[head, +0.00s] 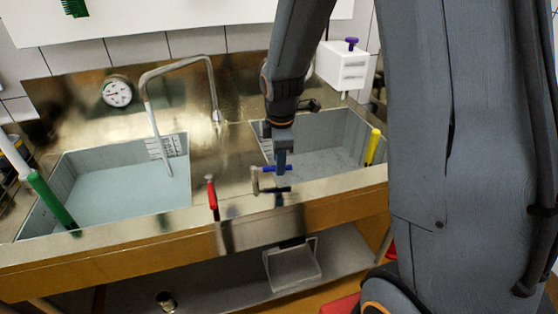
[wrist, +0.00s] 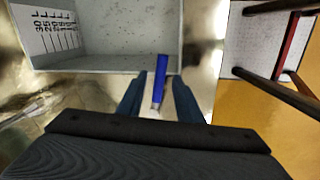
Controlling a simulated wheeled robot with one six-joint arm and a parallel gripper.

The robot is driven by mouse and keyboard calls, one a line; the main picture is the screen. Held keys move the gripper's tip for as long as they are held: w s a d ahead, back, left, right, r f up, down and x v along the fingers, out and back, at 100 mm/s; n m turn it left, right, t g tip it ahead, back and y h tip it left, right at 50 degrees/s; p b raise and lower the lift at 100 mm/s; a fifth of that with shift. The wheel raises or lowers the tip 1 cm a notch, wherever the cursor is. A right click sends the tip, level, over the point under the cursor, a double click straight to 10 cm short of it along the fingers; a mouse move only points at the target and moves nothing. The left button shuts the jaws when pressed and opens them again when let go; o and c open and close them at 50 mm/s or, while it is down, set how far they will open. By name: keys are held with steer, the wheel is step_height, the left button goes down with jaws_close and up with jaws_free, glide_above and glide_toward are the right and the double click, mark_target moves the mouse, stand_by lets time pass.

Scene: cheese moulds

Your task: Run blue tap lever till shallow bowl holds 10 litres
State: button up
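The blue tap lever (head: 270,168) is at the front of the steel counter, between the two basins. My gripper (head: 281,164) is over it, pointing down. In the wrist view the blue lever (wrist: 160,80) stands between the fingers of my gripper (wrist: 159,88), with gaps on both sides, so it is open and not closed on the lever. The left basin (head: 110,195) and right basin (head: 325,162) are sunk in the counter; each has a litre scale. I cannot tell which is the shallow bowl. The bent spout (head: 158,130) reaches into the left basin. No water stream is clear.
A red lever (head: 212,197) stands left of the blue one. A green handle (head: 52,200) is in the left basin and a yellow one (head: 373,147) at the right basin. A dial gauge (head: 117,92) and a white box (head: 343,68) are at the back.

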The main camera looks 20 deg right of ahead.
steer(key=shift+w+f, duration=0.1)
steer(key=shift+f, duration=0.35)
jaws_close()
